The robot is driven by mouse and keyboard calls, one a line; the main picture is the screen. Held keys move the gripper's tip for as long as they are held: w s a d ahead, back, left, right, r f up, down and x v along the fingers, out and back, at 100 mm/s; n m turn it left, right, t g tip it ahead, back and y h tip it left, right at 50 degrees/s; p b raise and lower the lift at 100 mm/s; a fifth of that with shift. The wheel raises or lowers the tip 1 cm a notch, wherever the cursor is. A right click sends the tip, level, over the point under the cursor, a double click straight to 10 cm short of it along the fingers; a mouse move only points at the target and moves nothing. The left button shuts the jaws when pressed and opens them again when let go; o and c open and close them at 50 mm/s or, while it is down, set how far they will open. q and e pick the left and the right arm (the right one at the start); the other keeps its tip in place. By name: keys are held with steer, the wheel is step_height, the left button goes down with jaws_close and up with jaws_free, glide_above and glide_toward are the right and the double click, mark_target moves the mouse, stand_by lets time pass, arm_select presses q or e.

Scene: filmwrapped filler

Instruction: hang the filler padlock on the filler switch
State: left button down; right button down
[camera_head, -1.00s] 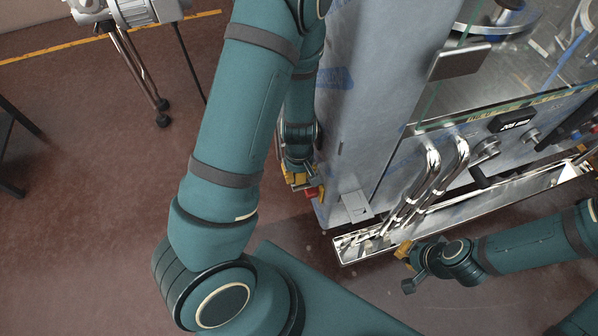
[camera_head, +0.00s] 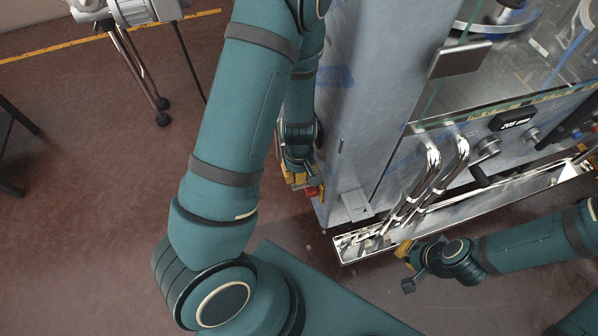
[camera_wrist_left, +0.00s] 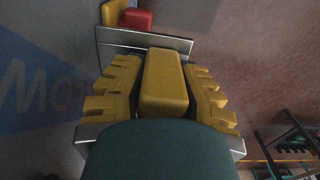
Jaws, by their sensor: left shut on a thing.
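My left gripper (camera_head: 298,180) is low beside the filler cabinet's left side. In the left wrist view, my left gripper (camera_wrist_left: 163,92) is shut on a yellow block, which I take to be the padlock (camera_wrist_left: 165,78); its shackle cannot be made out. The switch (camera_wrist_left: 137,19), red with a yellow part beside it, shows at the top of the wrist view, past the fingers. In the head view a bit of the red switch (camera_head: 312,191) shows right of the gripper. I cannot tell whether padlock and switch touch. My right gripper (camera_head: 406,267) looks open and empty, in front of the steel trough.
The filler cabinet (camera_head: 358,110) stands close to the right of my left gripper. Steel pipes (camera_head: 430,185) rise over the trough (camera_head: 350,257) near my right gripper. A machine on a stand (camera_head: 130,12) is at the back left. The floor between is clear.

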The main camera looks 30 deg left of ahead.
arm_select(q)
steer(key=c, duration=0.7)
jaws_free()
